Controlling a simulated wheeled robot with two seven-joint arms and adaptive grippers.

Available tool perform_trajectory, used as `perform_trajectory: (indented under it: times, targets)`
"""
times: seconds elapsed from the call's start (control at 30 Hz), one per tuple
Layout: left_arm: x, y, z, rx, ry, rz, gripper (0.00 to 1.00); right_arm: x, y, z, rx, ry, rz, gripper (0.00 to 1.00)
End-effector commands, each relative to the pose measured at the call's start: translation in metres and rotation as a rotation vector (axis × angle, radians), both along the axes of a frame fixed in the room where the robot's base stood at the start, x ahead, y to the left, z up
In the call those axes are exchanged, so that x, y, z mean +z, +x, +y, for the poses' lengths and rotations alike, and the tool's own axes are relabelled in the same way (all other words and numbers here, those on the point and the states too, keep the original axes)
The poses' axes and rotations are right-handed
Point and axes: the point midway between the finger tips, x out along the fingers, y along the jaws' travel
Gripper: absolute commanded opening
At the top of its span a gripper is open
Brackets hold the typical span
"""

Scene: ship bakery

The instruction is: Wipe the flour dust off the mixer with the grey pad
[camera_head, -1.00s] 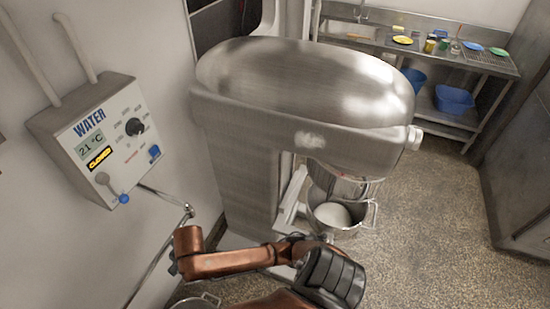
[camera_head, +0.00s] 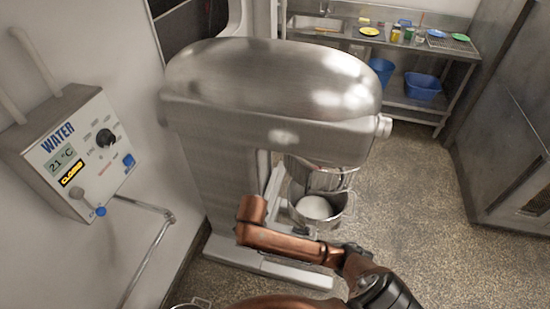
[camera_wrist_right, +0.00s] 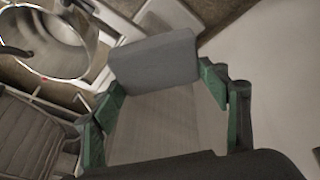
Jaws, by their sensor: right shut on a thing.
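The mixer (camera_head: 250,115) is a large grey metal machine in the middle of the head view. A whitish dusty patch (camera_head: 283,136) shows on the side of its head. Paler blotches on its rounded top may be dust or shine. The grey pad (camera_wrist_right: 155,60) is a flat block held between the green-tipped fingers of my right gripper (camera_wrist_right: 161,88) in the right wrist view. The pad's contact with the mixer cannot be made out. In the head view a copper arm of mine crosses low in front of the mixer, its gripper out of sight. My left gripper is not in view.
A metal bowl (camera_head: 338,216) with white contents hangs under the mixer head. A water control box (camera_head: 75,150) and its bent pipe (camera_head: 150,262) are on the left wall. A steel sink bench (camera_head: 455,57) stands at the back. Floor right of the mixer is clear.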

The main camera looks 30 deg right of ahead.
Motion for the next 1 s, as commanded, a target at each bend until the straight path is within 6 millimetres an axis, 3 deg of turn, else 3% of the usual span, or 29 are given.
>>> perform_trajectory:
  times: [0.03, 0.1, 0.27, 0.4, 0.6, 0.8, 1.0]
  targets:
    - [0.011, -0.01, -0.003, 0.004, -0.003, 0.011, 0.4, 0.02, 0.015, -0.013, 0.041, -0.087, -0.002, 0.49]
    - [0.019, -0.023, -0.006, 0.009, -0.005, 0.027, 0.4, 0.039, 0.031, -0.033, 0.126, -0.248, -0.003, 0.49]
    - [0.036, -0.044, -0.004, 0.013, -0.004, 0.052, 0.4, 0.085, 0.055, -0.072, 0.356, -0.667, -0.074, 0.49]
    - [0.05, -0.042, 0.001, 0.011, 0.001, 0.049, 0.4, 0.125, 0.067, -0.092, 0.51, -0.971, -0.197, 0.49]
    - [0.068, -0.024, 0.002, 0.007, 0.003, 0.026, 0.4, 0.18, 0.077, -0.098, 0.617, -1.264, -0.375, 0.49]
    - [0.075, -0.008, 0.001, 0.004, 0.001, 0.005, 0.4, 0.206, 0.08, -0.093, 0.636, -1.376, -0.453, 0.49]
    - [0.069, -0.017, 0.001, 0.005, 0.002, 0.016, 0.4, 0.207, 0.088, -0.101, 0.636, -1.387, -0.46, 0.49]
